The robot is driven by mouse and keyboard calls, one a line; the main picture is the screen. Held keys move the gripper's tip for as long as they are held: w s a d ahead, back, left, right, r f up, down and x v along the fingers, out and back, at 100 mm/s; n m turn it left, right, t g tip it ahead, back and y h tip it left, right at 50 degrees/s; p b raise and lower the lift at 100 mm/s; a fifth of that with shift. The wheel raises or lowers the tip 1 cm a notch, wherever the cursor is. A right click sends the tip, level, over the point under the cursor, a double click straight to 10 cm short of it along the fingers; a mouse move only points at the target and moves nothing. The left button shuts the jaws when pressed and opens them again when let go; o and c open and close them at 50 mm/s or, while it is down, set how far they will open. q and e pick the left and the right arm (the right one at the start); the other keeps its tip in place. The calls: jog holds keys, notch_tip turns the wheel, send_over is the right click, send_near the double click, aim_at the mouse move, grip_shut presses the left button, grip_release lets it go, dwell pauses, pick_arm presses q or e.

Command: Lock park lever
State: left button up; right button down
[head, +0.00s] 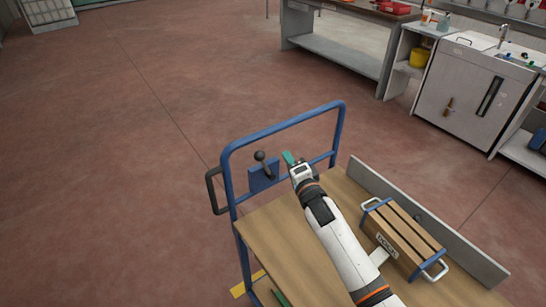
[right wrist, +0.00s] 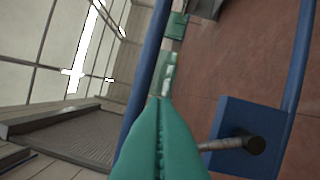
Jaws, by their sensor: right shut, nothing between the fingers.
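The park lever (head: 260,156) is a short stem with a dark round knob, standing up from a blue plate (head: 258,182) on the cart's handle frame. My right gripper (head: 289,158) has green fingers, shut and empty, just right of the lever at about knob height in the head view. In the right wrist view the shut fingers (right wrist: 160,110) are close up. The lever's stem (right wrist: 221,144) and dark pivot end (right wrist: 252,145) show right of them, before the blue plate (right wrist: 233,115). The knob is hidden there; I cannot tell whether fingers touch it. My left gripper is out of view.
The blue tube frame (head: 285,124) rises around the lever, with a black handle (head: 211,191) at its left. A wooden toolbox (head: 400,238) sits on the cart deck (head: 270,235) beside a grey side board (head: 425,218). Open floor lies left; benches stand at the back right.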

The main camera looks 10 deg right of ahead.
aim_at(265, 164)
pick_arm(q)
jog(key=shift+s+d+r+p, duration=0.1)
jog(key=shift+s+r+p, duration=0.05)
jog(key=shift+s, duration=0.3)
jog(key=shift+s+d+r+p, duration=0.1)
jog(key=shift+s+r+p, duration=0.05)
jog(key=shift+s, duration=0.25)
pick_arm(e)
jog(key=a, duration=0.1)
jog(key=w+a, duration=0.1)
jog(key=w+a+f, duration=0.1)
jog(key=a, duration=0.1)
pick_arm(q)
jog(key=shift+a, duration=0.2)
